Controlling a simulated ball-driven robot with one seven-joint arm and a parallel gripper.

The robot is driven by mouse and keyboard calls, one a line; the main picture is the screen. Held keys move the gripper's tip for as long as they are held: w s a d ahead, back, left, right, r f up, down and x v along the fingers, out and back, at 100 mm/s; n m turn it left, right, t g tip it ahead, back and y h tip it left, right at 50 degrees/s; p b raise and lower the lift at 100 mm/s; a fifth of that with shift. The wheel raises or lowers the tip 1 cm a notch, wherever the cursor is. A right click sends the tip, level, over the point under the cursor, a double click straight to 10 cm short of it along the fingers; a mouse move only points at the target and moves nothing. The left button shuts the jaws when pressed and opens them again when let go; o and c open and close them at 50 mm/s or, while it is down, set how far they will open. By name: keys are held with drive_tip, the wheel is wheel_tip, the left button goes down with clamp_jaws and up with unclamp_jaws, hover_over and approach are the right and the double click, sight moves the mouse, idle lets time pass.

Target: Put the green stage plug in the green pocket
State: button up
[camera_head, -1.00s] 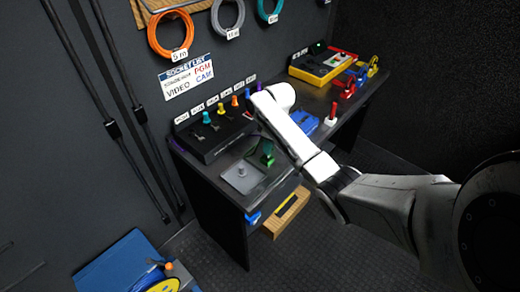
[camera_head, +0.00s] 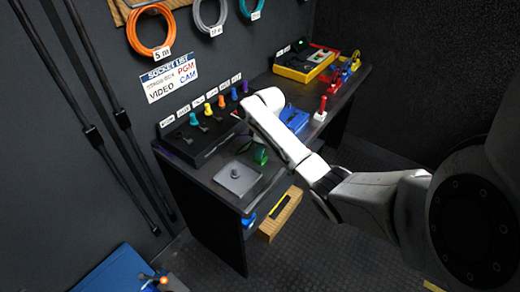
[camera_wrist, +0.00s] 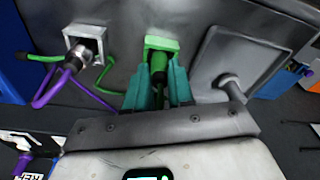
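My gripper (camera_wrist: 157,92) has two teal fingers, one on each side of the dark green body of the green stage plug (camera_wrist: 158,68). The fingers appear shut on it, though their contact is partly hidden. The plug's far end meets a light green square block (camera_wrist: 161,43), which looks like the green pocket. How deep it sits there cannot be told. In the head view a small green piece (camera_head: 260,155) shows on the bench beside my white wrist link, which hides my fingers.
Beside the green block, a metal plug with a purple cable (camera_wrist: 77,61) sits at a white block (camera_wrist: 87,37). On the other side is a grey plate (camera_head: 238,179) with an upright knob. A green cable (camera_wrist: 38,58) runs close by. A blue box (camera_head: 293,117) stands further along.

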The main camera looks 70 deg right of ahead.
drive_tip(key=o, duration=0.4)
wheel_tip(320, 180, up, 12)
drive_tip(key=s, duration=0.2)
drive_tip(key=w+a+f, duration=0.1)
drive_tip(key=a+f, duration=0.2)
drive_tip(key=a, duration=0.5)
drive_tip(key=w+a+f+y, duration=0.1)
drive_tip(key=w+a+f, duration=0.15)
drive_tip(key=a, duration=0.45)
drive_tip(key=a+f, duration=0.4)
drive_tip(key=a, duration=0.4)
drive_tip(key=s+a+f+m, duration=0.2)
drive_tip(key=s+a+f, duration=0.2)
drive_tip(key=s+a, duration=0.55)
drive_tip(key=shift+h, duration=0.7)
drive_tip(key=shift+s+a+r, duration=0.1)
drive_tip(key=shift+s+a, duration=0.35)
drive_tip(key=shift+s, duration=1.1)
drive_tip(key=shift+s+a+f, duration=0.1)
drive_tip(key=shift+s+a, duration=0.4)
drive_tip(key=shift+s, duration=1.1)
drive_tip(key=shift+s+a+r, duration=0.1)
drive_tip(key=shift+s+a, duration=0.35)
drive_tip(key=shift+s, duration=1.1)
